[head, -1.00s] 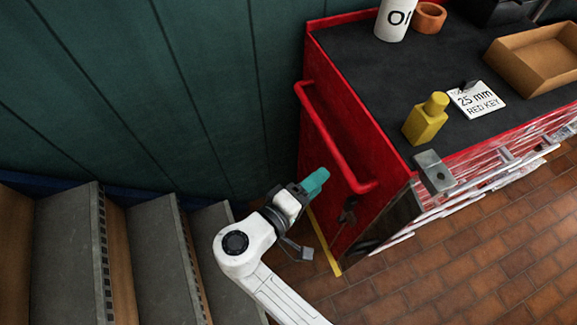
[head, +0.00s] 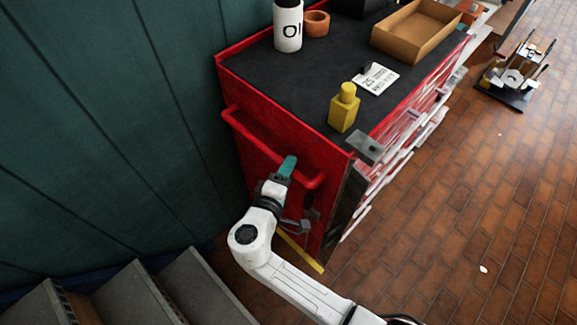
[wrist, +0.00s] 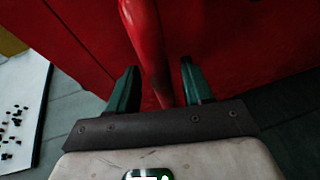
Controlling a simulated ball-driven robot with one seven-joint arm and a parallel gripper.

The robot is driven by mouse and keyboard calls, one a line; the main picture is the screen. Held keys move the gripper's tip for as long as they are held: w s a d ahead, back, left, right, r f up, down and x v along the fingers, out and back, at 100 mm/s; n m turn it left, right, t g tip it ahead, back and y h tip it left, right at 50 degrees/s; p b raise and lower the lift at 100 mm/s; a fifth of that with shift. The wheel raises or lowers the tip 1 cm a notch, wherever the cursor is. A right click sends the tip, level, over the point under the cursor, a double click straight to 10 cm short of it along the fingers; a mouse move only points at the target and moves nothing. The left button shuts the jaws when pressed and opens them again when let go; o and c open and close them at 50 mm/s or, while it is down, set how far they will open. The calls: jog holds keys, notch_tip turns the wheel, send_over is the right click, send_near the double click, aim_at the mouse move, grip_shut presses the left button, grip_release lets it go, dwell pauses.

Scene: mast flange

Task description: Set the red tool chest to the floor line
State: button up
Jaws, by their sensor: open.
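The red tool chest (head: 255,160) stands against the green wall, its red side facing my arm. A red bar handle (head: 262,140) runs along that side; it also shows in the wrist view (wrist: 145,45). My gripper (head: 289,163) is at the handle's near end. In the wrist view my gripper (wrist: 160,78) is open, with the handle between its teal fingers and no clear grip on it. A yellow floor line (head: 301,254) shows on the bricks by the chest's near bottom edge, partly hidden by my arm.
A yellow bottle (head: 344,108), white canister (head: 288,28), orange ring (head: 316,23), card (head: 376,78) and cardboard tray (head: 415,30) stand on the chest's black top. Grey steps (head: 205,285) lie at lower left. Brick floor at right is mostly clear, with a dark-based stand (head: 513,75) farther back.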

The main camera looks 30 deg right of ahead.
jog(key=shift+w+d+f, duration=0.1)
jog(key=shift+w+d, duration=0.25)
jog(key=shift+d, duration=0.15)
grip_shut()
dwell(0.3)
